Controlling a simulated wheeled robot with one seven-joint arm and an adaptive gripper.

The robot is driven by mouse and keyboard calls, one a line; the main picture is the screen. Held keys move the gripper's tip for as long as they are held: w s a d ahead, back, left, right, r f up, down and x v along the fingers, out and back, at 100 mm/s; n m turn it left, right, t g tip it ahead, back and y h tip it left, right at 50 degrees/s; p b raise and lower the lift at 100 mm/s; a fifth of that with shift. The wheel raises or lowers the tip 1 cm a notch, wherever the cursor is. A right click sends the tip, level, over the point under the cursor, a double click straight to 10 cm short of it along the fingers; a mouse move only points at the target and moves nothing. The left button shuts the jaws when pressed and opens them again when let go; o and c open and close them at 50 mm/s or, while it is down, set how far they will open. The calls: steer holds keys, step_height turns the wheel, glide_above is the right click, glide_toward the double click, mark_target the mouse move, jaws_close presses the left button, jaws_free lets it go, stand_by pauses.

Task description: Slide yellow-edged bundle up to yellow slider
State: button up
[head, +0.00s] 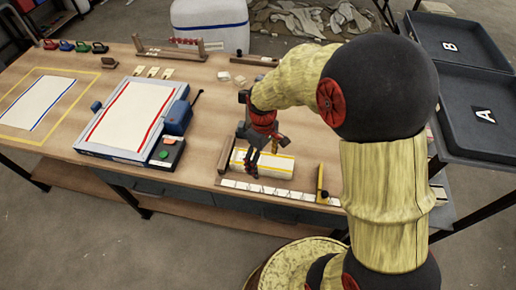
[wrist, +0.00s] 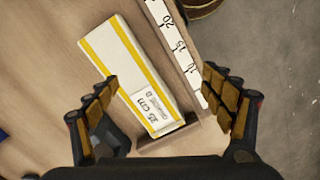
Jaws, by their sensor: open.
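The yellow-edged bundle (head: 283,165) is a long white folded cloth with yellow stripes, lying along the front of the bench. In the wrist view the bundle (wrist: 128,58) carries a printed label at its near end, beside a dark end stop (wrist: 175,138). My gripper (head: 259,167) is over the bundle's left part in the head view. In the wrist view my gripper (wrist: 160,86) is open, one finger on each side of the bundle; I cannot tell whether they touch it. The yellow slider (head: 321,186) stands on the ruler, right of the bundle and apart from it.
A white ruler (head: 240,185) runs along the bench's front edge and shows beside the bundle in the wrist view (wrist: 180,48). A tray with a red-edged cloth (head: 126,113) and a control box (head: 166,153) sit to the left. Dark bins (head: 478,104) stand at right.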

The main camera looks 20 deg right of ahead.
mark_target(261, 167)
steer(key=shift+w+f+n, duration=0.8)
steer(key=shift+w+f, duration=0.15)
steer(key=shift+w, duration=0.3)
steer(key=w+n, duration=0.1)
steer(key=w+r+n, duration=0.1)
steer(key=w, duration=0.1)
steer(key=shift+t, duration=0.4)
steer(key=shift+w+n, duration=0.15)
steer(key=shift+n, duration=0.85)
steer(key=shift+f+b, duration=1.15)
steer(key=shift+f, duration=2.8)
steer(key=shift+c, duration=0.2)
steer(key=c, duration=1.4)
